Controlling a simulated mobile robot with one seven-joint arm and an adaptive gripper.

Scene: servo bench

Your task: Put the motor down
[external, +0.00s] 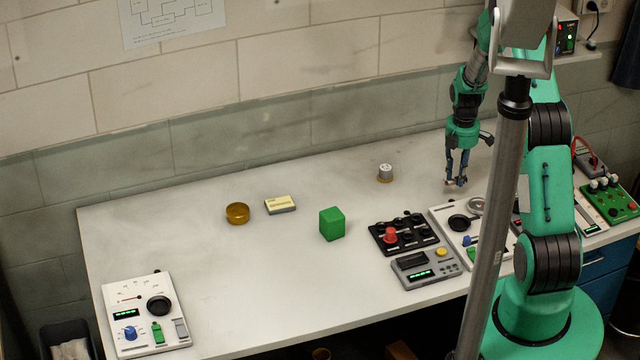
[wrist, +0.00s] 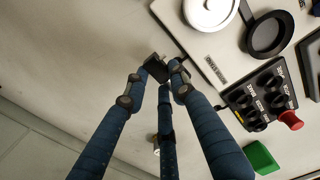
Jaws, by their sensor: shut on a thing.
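My gripper (external: 456,183) hangs pointing down above the back right part of the bench, left of my arm's base. In the wrist view its blue fingers (wrist: 160,82) are closed around a small dark block with a short light shaft-like tip, which looks like the motor (wrist: 156,67). The fingers partly hide it. In the external view the held thing is too small to make out clearly. It appears a little above the bare bench top (external: 300,285), though the exact gap cannot be told.
A grey-capped cylinder (external: 385,172) stands left of my gripper. Nearby are a black socket block (external: 404,244) with a red knob, a grey meter (external: 427,281) and a white panel (external: 446,217). Farther left are a green cube (external: 332,224), yellow-topped box (external: 280,204) and amber bowl (external: 237,221).

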